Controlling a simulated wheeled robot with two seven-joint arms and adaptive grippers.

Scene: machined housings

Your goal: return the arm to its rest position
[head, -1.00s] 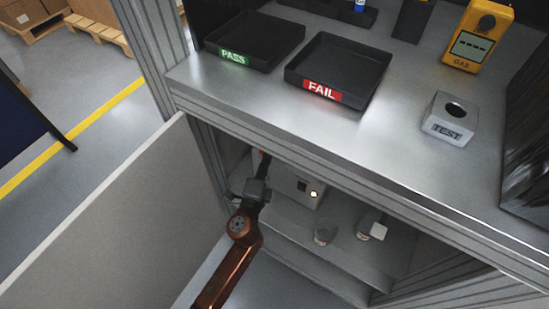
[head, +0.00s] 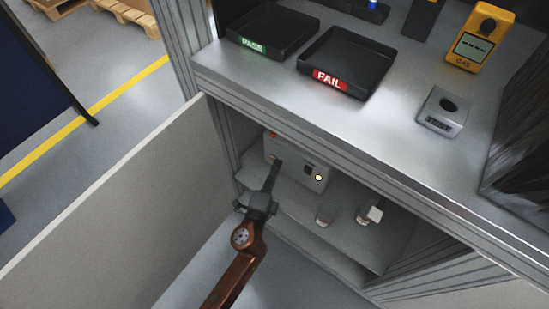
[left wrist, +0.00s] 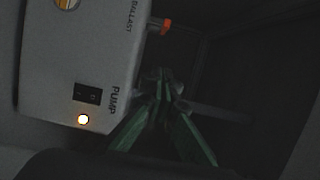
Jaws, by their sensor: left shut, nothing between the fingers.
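My left arm reaches from the bottom of the head view into the open cabinet under the bench. My left gripper (head: 275,163) is shut and empty, in front of the left part of a light grey pump box (head: 290,160). In the left wrist view the greenish fingers (left wrist: 163,78) are together, beside the pump box (left wrist: 75,60). The box has a "PUMP" label, a dark rocker switch (left wrist: 87,94) and a lit lamp (left wrist: 83,119). A small orange-red part (left wrist: 160,26) sticks out at the box's side, apart from the fingertips. My right gripper is not in view.
The open cabinet door (head: 130,200) stands left of my arm; the bench edge (head: 330,140) is above it. Two small containers (head: 326,214) (head: 368,214) stand on the cabinet shelf to the right. PASS and FAIL trays (head: 345,62), a test block and a yellow gas meter are on top.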

